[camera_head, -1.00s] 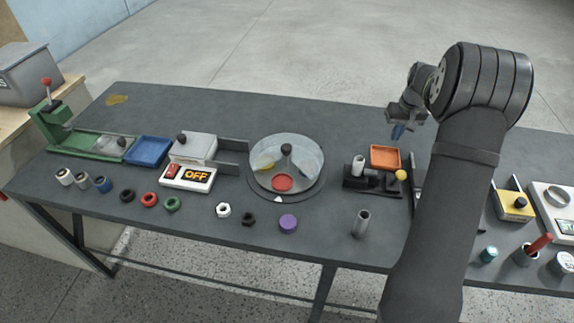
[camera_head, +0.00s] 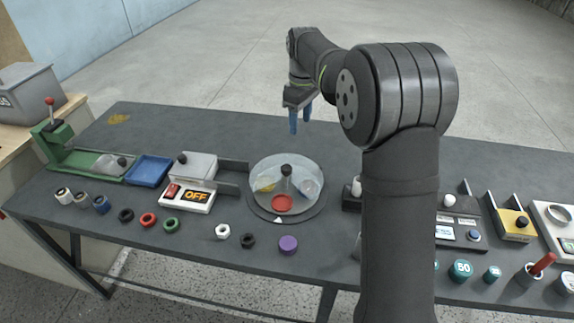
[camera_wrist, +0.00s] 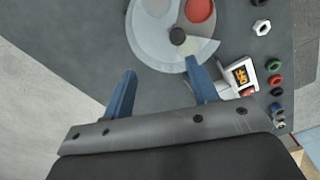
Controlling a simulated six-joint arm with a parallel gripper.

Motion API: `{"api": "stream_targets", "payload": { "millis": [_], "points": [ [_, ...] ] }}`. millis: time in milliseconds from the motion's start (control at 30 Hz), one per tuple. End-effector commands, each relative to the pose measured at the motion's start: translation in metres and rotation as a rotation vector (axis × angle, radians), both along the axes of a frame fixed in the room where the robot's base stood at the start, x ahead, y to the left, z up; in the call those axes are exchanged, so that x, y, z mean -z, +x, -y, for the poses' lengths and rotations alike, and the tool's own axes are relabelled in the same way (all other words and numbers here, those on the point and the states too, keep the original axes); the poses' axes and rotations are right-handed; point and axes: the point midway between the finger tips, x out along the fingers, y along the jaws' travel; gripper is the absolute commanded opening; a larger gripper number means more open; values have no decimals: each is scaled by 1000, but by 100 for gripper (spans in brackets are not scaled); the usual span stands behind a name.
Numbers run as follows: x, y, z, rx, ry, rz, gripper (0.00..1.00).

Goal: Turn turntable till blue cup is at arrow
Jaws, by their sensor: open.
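The turntable (camera_head: 258,204) is a round disc with a clear cover and a dark central knob (camera_head: 286,170), in the middle of the table. A red round piece (camera_head: 282,203) lies at its front, just behind the white arrow (camera_head: 278,219). A yellow piece (camera_head: 266,187) is at its left, and a bluish piece (camera_head: 307,187) at its right; I cannot tell if that is the blue cup. My gripper (camera_head: 300,121) is open and empty, above the table's far side behind the turntable. In the wrist view its blue fingers (camera_wrist: 160,85) point toward the turntable (camera_wrist: 150,50) and knob (camera_wrist: 177,36).
Left of the turntable are an OFF switch box (camera_head: 188,196), a blue tray (camera_head: 149,170) and a green fixture (camera_head: 75,160). Nuts and a purple cap (camera_head: 288,244) lie along the front. My arm hides part of the table's right side. The table behind the turntable is clear.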

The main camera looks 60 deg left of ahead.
Motion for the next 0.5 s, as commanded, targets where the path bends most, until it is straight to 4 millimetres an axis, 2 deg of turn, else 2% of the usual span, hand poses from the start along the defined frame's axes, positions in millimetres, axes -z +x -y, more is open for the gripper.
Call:
{"api": "stream_targets", "payload": {
  "millis": [33, 100, 233, 367, 500],
  "points": [
    [-8, -16, -4, -51, -3, 4, 53],
    [-14, -30, -7, -98, -9, 5, 53],
    [-15, -39, -8, -132, -14, 6, 53],
    [-1, -39, -8, -132, -15, 5, 53],
    [27, -39, -8, -131, -17, 5, 53]
  ]
}}
